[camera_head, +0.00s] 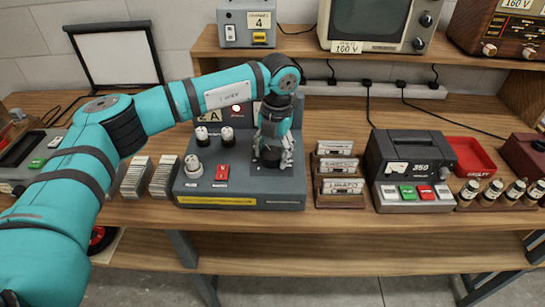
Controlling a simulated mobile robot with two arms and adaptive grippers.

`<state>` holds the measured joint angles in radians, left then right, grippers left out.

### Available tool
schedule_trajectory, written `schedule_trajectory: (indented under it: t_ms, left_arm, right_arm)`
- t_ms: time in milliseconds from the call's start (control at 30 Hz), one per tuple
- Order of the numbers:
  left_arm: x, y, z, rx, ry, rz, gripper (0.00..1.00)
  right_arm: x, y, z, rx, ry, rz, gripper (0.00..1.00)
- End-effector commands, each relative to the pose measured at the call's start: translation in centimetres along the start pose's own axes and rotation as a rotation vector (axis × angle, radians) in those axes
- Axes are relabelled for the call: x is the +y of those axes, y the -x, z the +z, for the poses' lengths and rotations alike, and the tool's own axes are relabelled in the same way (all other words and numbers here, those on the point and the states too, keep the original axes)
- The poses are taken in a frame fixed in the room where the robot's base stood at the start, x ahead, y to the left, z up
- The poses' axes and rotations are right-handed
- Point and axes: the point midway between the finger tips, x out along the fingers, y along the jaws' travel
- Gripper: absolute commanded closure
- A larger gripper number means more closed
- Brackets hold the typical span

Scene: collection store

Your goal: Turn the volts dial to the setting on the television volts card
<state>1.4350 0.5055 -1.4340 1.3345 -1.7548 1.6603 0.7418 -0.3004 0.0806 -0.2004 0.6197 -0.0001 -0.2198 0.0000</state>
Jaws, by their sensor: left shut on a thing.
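A grey control panel (240,198) stands on the bench, with small knobs and a red switch on its left half. My left gripper (271,158) points down over the panel's right half and is shut. It covers the volts dial it holds there, so the dial's pointer and scale are hidden. My right gripper is not in view.
Left of the panel are rows of upright cards (163,176) and a screen (113,55). Right of it are a cassette rack (340,201), a grey 350 device (402,150), a red tray (470,151) and several bottles (490,191). A radio (500,25) stands on the shelf.

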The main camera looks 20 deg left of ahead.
Motion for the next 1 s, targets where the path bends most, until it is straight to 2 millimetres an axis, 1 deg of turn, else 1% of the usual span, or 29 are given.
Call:
schedule_trajectory:
  t_ms: [33, 500, 800, 1000]
  left_arm:
    - [0.1, -0.1, 0.1, -0.01, -0.042, 0.0, 0.78]
    - [0.1, -0.1, 0.1, -0.042, -0.486, 0.001, 0.78]
    - [0.2, 0.0, 0.1, -0.062, -0.757, 0.002, 0.78]
    - [0.2, 0.1, 0.1, -0.072, -0.901, 0.003, 0.78]
  right_arm:
    - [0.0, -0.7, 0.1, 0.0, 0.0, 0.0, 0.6]
    - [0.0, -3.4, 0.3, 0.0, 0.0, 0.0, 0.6]
    - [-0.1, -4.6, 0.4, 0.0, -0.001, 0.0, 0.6]
    - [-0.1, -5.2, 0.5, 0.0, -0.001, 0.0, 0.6]
